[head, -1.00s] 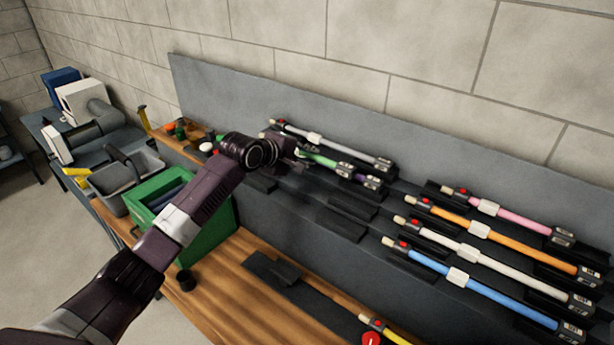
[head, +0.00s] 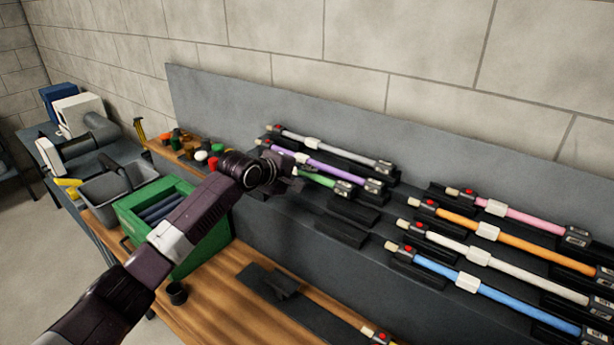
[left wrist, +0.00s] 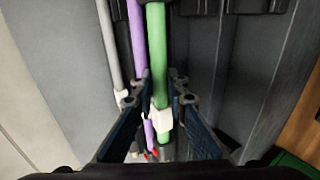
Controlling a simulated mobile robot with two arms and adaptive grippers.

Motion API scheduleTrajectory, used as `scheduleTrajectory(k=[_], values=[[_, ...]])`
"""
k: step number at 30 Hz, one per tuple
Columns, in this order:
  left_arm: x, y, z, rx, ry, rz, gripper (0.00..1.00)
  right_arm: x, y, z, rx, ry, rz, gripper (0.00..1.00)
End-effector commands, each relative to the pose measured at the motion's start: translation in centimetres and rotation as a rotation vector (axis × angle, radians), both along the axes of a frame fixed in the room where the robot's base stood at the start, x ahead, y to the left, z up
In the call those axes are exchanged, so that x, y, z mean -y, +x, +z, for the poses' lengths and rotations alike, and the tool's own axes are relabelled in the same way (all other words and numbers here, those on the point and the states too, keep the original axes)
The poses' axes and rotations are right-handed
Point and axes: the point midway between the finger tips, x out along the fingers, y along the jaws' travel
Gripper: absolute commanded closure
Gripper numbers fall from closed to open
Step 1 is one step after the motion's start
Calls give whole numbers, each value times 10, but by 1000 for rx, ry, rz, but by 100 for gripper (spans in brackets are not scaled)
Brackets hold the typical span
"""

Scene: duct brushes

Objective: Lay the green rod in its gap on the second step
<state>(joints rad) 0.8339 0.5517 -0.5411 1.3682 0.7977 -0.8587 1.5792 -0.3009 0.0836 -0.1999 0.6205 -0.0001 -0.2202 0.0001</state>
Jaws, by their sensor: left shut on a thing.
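The green rod (head: 318,179) is in my left gripper (head: 292,180), just in front of the purple rod (head: 325,165) on the left half of the stepped rack (head: 285,232). In the left wrist view the green rod (left wrist: 155,55) runs between the two fingers (left wrist: 162,125), at its white collar. It lies close beside the purple rod (left wrist: 138,40) and roughly parallel to it. I cannot tell whether the green rod touches the rack. My gripper hides its near end in the head view. My right gripper is not in view.
A grey rod (head: 340,150) lies behind the purple one. Empty dark holders (head: 342,231) sit below the green rod. Pink (head: 525,217), orange (head: 520,243), white (head: 510,270) and blue (head: 505,297) rods fill the right half. A green crate (head: 195,250) stands left.

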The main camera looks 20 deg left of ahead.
Motion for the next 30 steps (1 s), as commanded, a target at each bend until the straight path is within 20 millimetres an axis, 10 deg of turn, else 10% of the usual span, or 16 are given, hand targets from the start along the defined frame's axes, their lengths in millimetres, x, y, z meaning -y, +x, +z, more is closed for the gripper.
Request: scheduleTrajectory(k=[30], values=[[0, 0, -7, 2, 1, 0, 100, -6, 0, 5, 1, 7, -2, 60]])
